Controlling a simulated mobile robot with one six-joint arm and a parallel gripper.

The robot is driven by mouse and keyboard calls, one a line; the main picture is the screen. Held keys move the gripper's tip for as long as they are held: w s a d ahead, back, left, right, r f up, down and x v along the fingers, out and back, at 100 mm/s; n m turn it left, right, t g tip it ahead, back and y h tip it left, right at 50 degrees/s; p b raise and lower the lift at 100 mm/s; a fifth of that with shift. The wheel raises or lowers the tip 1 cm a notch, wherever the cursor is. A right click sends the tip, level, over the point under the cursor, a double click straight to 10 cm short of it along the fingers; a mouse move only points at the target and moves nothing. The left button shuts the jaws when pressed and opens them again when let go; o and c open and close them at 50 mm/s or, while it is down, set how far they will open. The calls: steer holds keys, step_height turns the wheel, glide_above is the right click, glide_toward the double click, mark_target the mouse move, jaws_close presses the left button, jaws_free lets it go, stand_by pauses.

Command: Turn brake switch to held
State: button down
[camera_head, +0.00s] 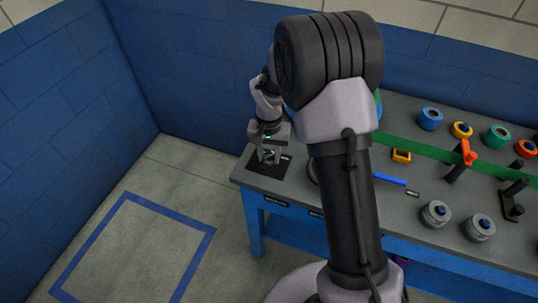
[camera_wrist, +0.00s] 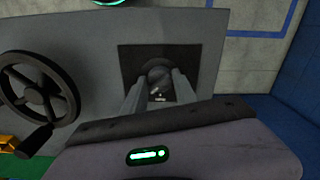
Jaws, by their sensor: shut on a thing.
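The brake switch is a dark round knob (camera_wrist: 157,73) on a square black plate (camera_wrist: 127,60), near the table's left end. In the head view the same plate (camera_head: 257,166) lies under my gripper (camera_head: 268,156). My gripper points down and is shut on the knob, with one grey finger on each side in the wrist view (camera_wrist: 159,80). A small pale mark shows on the knob's face, but I cannot read which position it points to. The fingers and palm hide part of the knob and plate.
A black handwheel with a crank handle (camera_wrist: 40,93) stands beside the plate. The grey table (camera_head: 412,215) also carries a blue bar (camera_head: 390,179), an orange-handled lever (camera_head: 466,153), two grey round pieces with blue centres and several coloured rings. My arm hides the table's middle. Blue walls stand close behind.

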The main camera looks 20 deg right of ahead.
mark_target(269, 155)
stand_by(0.5)
steer(key=c, duration=1)
jaws_free()
step_height(269, 155, up, 18)
steer(key=p, duration=0.6)
steer(key=shift+f, duration=0.25)
